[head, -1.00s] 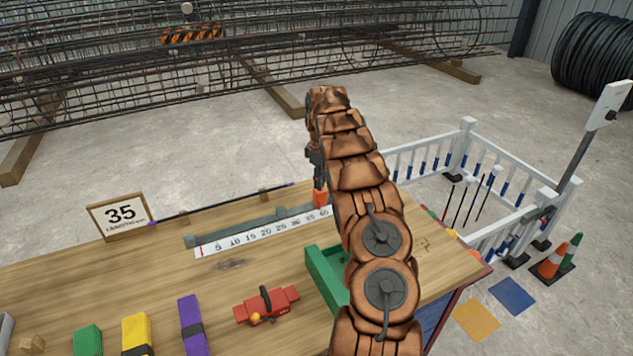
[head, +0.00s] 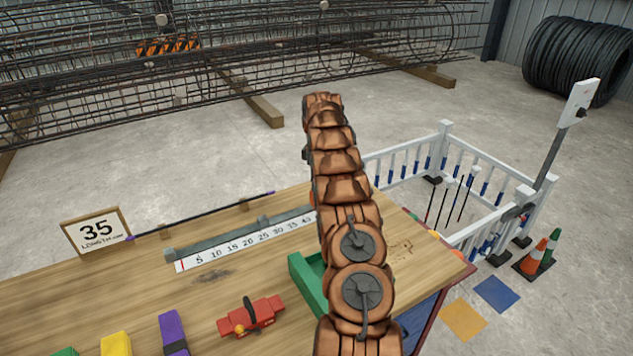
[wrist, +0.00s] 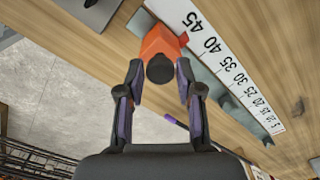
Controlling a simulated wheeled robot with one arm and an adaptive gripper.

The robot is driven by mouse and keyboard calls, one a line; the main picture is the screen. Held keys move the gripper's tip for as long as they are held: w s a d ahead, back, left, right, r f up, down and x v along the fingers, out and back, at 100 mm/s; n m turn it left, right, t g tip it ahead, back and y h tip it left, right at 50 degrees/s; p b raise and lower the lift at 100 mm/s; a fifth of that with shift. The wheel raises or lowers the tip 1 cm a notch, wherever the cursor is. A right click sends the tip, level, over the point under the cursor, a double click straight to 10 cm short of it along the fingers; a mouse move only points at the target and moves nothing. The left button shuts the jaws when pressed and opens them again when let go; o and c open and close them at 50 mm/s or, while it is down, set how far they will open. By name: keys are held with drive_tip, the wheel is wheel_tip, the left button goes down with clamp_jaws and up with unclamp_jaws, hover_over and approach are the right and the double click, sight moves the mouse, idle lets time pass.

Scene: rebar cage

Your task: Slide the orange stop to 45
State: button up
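The orange stop (wrist: 160,42) sits on the grey rail beside the white number strip (wrist: 228,68). In the wrist view its red edge lies between the 40 and 45 marks. A dark round knob (wrist: 160,69) sticks out of the stop towards my gripper. My gripper (wrist: 160,74) has its two fingers apart, one on each side of the knob, with narrow gaps showing. In the head view my arm hides the gripper and nearly all of the stop; the strip's low end (head: 190,264) is visible there, with numbers up to 40.
A sign reading 35 (head: 97,231) stands at the table's back left. A thin dark rod (head: 200,217) lies behind the rail. A red tool (head: 250,316), a green tray (head: 306,283) and coloured blocks (head: 173,333) are on the wooden table (head: 225,290). White railing (head: 470,185) stands beyond.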

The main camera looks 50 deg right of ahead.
drive_tip(key=o, duration=0.3)
drive_tip(key=shift+w+a+p, duration=0.6)
drive_tip(key=shift+w+a, duration=0.65)
drive_tip(key=shift+a, duration=2.25)
drive_tip(key=shift+r+b, duration=1.15)
drive_tip(key=shift+r, duration=2.75)
drive_tip(key=s+a+r+m, duration=0.1)
drive_tip(key=s+a+r, duration=0.2)
drive_tip(key=a, duration=0.6)
drive_tip(key=s+a+r+m+g+b, duration=0.1)
drive_tip(key=s+a+r+m, duration=0.1)
drive_tip(key=a+r, duration=0.3)
drive_tip(key=shift+s+a+h, duration=0.3)
drive_tip(key=shift+s+a, duration=0.15)
drive_tip(key=shift+a, duration=1.95)
